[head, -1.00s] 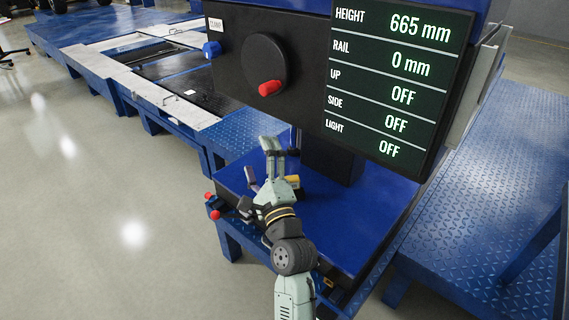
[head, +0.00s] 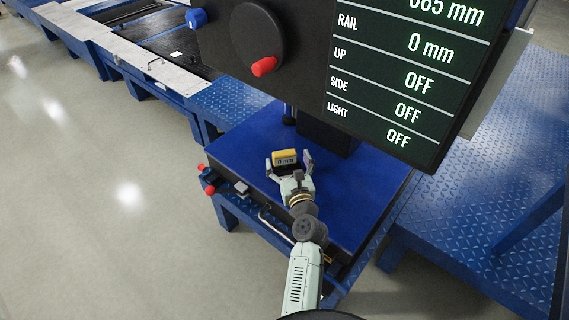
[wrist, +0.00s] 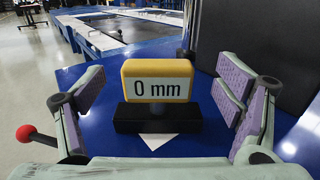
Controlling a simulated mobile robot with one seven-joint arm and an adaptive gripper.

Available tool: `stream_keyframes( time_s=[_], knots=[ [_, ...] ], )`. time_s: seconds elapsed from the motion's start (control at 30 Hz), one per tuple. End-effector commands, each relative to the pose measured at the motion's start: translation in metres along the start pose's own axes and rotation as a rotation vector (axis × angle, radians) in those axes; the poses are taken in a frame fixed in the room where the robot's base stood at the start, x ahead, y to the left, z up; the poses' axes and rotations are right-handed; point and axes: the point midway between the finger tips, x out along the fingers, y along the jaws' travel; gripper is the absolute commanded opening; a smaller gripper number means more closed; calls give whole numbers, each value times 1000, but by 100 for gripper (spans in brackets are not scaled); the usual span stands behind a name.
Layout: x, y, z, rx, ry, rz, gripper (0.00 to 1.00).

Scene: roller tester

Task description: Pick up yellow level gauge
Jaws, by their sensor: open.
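The yellow level gauge (head: 285,157) stands on the blue platform in front of the black post. In the wrist view the gauge (wrist: 157,82) is upright, with a "0 mm" display on its yellow head and a wide black base. My gripper (head: 290,158) is open, with its fingers pointing at the gauge. In the wrist view my gripper (wrist: 158,95) has its purple-padded fingers spread wide, one on each side of the gauge, with a gap to both. The gauge appears a little ahead of the fingertips; I cannot tell the exact distance.
The blue platform (head: 345,200) has free room right of the gauge. A black post (head: 328,135) stands behind it. A large display panel (head: 400,75) and a black dial with red knob (head: 262,45) hang above. Red-knobbed levers (head: 207,180) are at the platform's left edge.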

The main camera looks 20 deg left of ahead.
Motion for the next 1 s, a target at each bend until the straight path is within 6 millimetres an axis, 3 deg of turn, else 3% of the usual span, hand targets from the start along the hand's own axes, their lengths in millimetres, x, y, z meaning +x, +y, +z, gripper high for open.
stream_keyframes(
  time_s=[0.2, 0.5, 1.0],
  knots=[
    [31, 3, 2, -3, 0, 0, 85],
    [35, 3, 1, -1, -1, -1, 85],
    [35, 3, 1, -1, -1, -1, 52]
  ],
)
